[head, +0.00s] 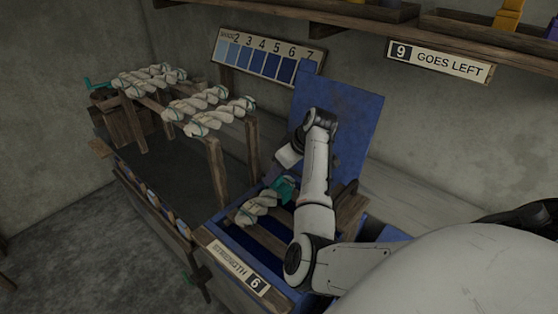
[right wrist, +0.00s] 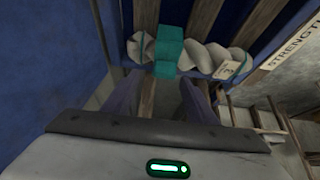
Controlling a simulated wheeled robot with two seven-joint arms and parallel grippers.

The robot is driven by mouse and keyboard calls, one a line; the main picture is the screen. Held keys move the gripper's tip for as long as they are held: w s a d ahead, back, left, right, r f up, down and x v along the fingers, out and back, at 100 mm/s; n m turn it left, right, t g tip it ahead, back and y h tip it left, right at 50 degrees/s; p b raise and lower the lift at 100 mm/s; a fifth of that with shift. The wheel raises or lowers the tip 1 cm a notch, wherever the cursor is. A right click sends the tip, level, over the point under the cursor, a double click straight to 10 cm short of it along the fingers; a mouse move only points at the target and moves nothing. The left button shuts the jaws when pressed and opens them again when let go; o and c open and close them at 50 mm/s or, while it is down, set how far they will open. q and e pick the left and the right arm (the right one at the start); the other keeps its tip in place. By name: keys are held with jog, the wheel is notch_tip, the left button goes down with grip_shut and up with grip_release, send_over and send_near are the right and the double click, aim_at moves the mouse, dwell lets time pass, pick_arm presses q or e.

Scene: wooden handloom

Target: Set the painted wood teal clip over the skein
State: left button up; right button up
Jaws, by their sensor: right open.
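The teal clip (head: 283,188) sits across a cream twisted skein (head: 258,208) in the blue vat. In the right wrist view the clip (right wrist: 168,48) straddles the skein (right wrist: 205,57) left of its middle, with strands showing on both sides. Whether it is fully seated cannot be told. My right gripper (right wrist: 160,82) is open and empty, its two fingers apart just short of the clip. In the head view my right arm partly covers the vat. My left gripper is not in view.
The skein lies over wooden slats (head: 272,240) in the vat, whose blue lid (head: 350,105) stands raised behind. A "STRENGTH 6" sign (head: 238,268) is on its front. Several skeins (head: 205,100) hang on a wooden rack at left. A shelf (head: 465,50) runs along the wall above.

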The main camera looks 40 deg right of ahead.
jog(key=v, duration=1)
jog(key=x, duration=0.9)
jog(key=shift+w+f, duration=0.15)
jog(key=shift+f, duration=0.2)
jog(key=shift+w+r, duration=0.25)
jog(key=shift+r, duration=0.05)
jog(key=shift+s+r+p, duration=0.1)
jog(key=shift+r+p, duration=0.4)
jog(key=shift+r, duration=0.35)
